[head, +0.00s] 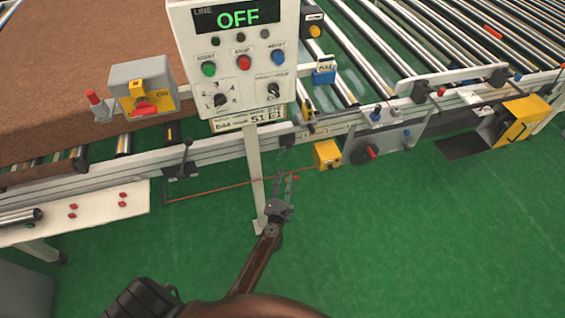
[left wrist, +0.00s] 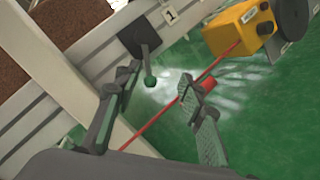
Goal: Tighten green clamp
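The clamp with a green-tipped lever (left wrist: 150,78) shows in the left wrist view, on a dark mount (left wrist: 138,36) on the pale rail beside a plate marked 1. In the head view it is too small to make out. My left gripper (left wrist: 160,76) is open, with its two fingers apart and nothing between them. Its fingers point towards the rail and the lever appears between the fingertips in the picture; I see no contact. In the head view my left gripper (head: 286,178) is in front of the rail, just right of the control panel's post. My right gripper is not in view.
A control panel (head: 234,118) reading OFF stands on a white post (head: 256,165) close left of my gripper. A red cord (left wrist: 168,112) runs to a yellow box (left wrist: 240,28) and passes near the fingers.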

